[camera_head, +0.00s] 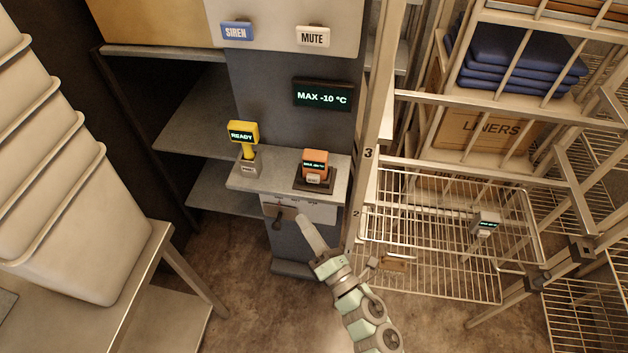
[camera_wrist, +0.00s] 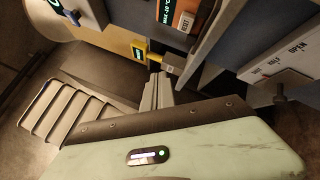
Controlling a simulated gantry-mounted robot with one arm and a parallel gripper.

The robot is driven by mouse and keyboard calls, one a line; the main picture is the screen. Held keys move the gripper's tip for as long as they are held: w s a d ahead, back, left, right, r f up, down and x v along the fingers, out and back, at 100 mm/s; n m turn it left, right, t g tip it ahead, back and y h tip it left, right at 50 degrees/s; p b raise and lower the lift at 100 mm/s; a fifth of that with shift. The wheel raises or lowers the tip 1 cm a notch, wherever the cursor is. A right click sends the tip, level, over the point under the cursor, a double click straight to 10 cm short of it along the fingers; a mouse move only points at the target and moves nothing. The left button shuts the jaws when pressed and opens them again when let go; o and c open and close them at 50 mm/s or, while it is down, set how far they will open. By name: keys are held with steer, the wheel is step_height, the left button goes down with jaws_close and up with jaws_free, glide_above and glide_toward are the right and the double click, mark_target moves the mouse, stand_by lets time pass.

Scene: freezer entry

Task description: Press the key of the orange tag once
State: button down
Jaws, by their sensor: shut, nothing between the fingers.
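The orange tag (camera_head: 315,162) sits in a dark holder on the right part of the small grey ledge. It has a lit dark display and a pale key (camera_head: 313,179) on its lower front. In the wrist view the orange tag (camera_wrist: 166,10) is cut off at the top edge, and its key (camera_wrist: 186,22) reads RESET. My gripper (camera_head: 303,218) is shut and empty, in front of and below the ledge, apart from the tag. Its fingers (camera_wrist: 158,78) also show in the wrist view.
A yellow tag (camera_head: 243,131) reading READY stands left on the ledge (camera_head: 270,180). Below it is a white plate with a lever (camera_head: 283,217). SIREN (camera_head: 237,32) and MUTE (camera_head: 313,36) buttons sit above. A wire rack (camera_head: 430,290) holding a pale tag (camera_head: 486,222) stands right.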

mark_target(308, 179)
steer(key=shift+w+d, duration=0.35)
steer(key=shift+w, duration=1.05)
steer(key=shift+w+d, duration=0.3)
steer(key=shift+w, duration=1.15)
steer(key=shift+w+d, duration=0.35)
steer(key=shift+w, duration=1.05)
steer(key=shift+w+f+b, duration=0.1)
steer(key=shift+w+b, duration=0.2)
steer(key=shift+b, duration=0.3)
steer(key=shift+w, duration=0.1)
steer(key=shift+w+d+b, duration=0.25)
steer(key=shift+w+b, duration=0.3)
steer(key=shift+w, duration=0.1)
steer(key=shift+s, duration=0.1)
steer(key=shift+s+a, duration=0.25)
steer(key=shift+s, duration=0.7)
